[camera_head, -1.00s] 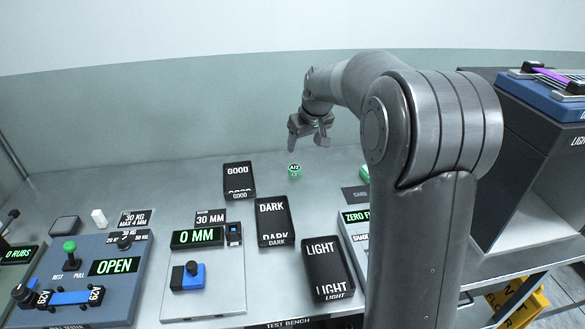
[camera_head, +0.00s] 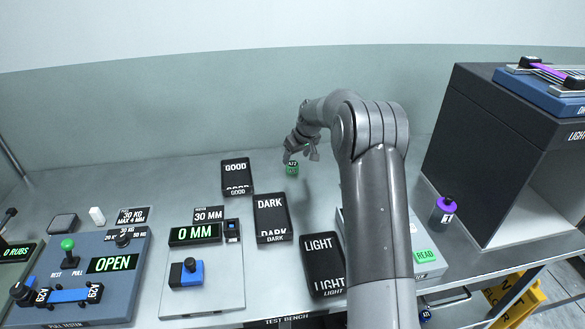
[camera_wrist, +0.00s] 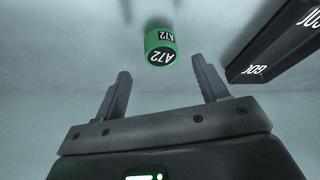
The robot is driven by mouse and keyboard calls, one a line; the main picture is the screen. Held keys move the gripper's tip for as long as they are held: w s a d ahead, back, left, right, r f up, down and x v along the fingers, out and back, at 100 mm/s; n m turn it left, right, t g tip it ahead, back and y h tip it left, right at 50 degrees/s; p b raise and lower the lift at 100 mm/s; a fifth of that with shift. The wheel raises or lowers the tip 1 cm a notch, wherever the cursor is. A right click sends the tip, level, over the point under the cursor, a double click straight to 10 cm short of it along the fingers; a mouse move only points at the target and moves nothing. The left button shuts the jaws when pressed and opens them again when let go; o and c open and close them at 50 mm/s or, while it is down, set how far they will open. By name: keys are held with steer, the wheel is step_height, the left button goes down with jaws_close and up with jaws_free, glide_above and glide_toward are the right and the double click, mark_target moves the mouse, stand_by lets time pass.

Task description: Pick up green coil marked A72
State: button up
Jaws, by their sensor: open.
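The green coil marked A72 (camera_head: 291,168) stands on the metal bench, right of the GOOD tray. In the wrist view the green coil (camera_wrist: 160,47) shows its black A72 label and lies just beyond the fingertips, roughly midway between them. My gripper (camera_head: 303,152) is at the coil in the head view, pointing down, and partly overlaps it. In the wrist view my gripper (camera_wrist: 163,85) is open, with nothing between its two fingers. It does not appear to touch the coil.
The black GOOD tray (camera_head: 238,177) is close to the coil; the DARK tray (camera_head: 272,218) and LIGHT tray (camera_head: 323,265) stand nearer the front. The blue pull tester (camera_head: 85,270) and the 0 MM gauge (camera_head: 204,270) are at left. A purple-capped bottle (camera_head: 442,211) stands at right.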

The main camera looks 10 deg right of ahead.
mark_target(293, 164)
steer(key=x, duration=0.5)
steer(key=shift+a+f, duration=0.1)
steer(key=shift+f, duration=0.1)
steer(key=c, duration=1.1)
